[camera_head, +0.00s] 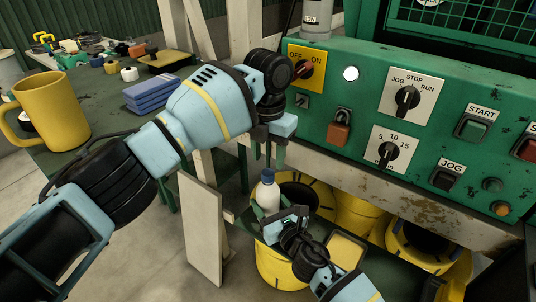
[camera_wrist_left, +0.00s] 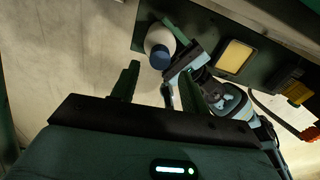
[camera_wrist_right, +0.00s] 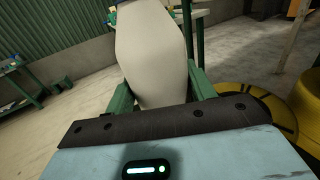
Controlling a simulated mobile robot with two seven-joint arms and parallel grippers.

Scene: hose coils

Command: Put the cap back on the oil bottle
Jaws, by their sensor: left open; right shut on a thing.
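The white oil bottle (camera_head: 267,198) stands upright with the blue cap (camera_head: 267,176) on its top; whether the cap is fully seated I cannot tell. My right gripper (camera_head: 284,219) is shut on the bottle's body, which fills the space between its fingers in the right wrist view (camera_wrist_right: 150,50). My left gripper (camera_head: 268,153) is open and empty, pointing down just above the cap. In the left wrist view, the cap (camera_wrist_left: 160,58) shows beyond and between the open fingers, apart from them.
A green control panel (camera_head: 440,150) with knobs and buttons stands close on the right. Below it is a narrow green shelf (camera_head: 385,262) with a yellow block (camera_head: 346,248). Yellow hose coils (camera_head: 280,268) lie lower. A yellow mug (camera_head: 50,110) and blue stack (camera_head: 150,95) sit on the left table.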

